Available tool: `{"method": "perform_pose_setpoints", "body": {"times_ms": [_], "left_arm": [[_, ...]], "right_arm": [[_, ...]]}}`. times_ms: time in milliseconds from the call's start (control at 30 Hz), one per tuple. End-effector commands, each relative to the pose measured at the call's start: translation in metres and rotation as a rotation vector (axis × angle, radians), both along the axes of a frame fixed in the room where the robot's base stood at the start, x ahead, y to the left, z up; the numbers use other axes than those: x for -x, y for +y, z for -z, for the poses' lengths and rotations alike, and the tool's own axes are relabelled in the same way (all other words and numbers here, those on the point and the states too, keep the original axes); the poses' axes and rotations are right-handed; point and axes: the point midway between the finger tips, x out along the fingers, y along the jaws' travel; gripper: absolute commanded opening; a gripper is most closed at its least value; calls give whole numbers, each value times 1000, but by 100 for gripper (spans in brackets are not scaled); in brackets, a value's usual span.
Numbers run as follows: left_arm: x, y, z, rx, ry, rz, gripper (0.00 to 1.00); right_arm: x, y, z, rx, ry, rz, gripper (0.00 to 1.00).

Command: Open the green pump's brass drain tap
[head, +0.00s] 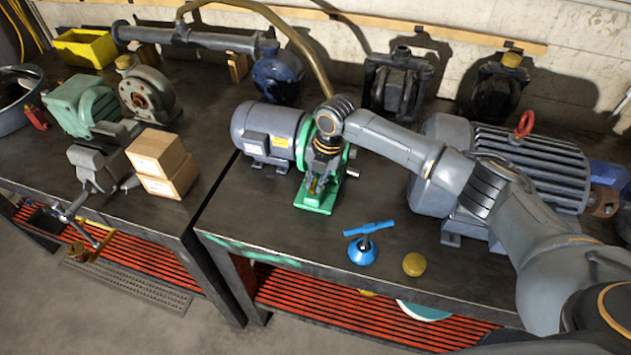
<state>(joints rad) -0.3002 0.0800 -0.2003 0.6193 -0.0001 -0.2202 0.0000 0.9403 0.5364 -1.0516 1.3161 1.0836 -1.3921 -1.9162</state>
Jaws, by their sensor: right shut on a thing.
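The green pump (317,203) stands on the right-hand bench, joined to a grey motor (266,131) on its left. My right arm reaches in from the right, and its wrist hides much of the pump's upper part. My right gripper (316,184) points down at the front of the pump and is shut on the small brass drain tap (313,187) low on it. The fingers hide most of the tap, so the angle of its handle cannot be told. My left gripper is not in view.
A blue valve with a T-handle (362,250) and a yellow cap (414,264) stand in front of the pump. A large grey motor (540,165) stands right, partly behind my arm. Cardboard boxes (163,163) and a vise (95,166) are on the left bench.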

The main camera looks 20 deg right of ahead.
Motion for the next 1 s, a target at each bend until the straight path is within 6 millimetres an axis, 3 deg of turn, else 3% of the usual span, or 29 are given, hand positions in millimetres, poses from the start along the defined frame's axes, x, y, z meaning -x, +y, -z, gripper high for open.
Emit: {"method": "perform_pose_setpoints", "body": {"times_ms": [500, 533, 633, 1000], "left_arm": [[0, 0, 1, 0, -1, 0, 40], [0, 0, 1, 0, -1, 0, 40], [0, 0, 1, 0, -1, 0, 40], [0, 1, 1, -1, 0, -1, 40]], "right_arm": [[2, 1, 2, 1, 5, -19, 0], [2, 1, 2, 1, 5, -19, 19], [2, 0, 2, 1, 4, -19, 37], [0, -1, -5, 0, 0, -17, 37]]}}
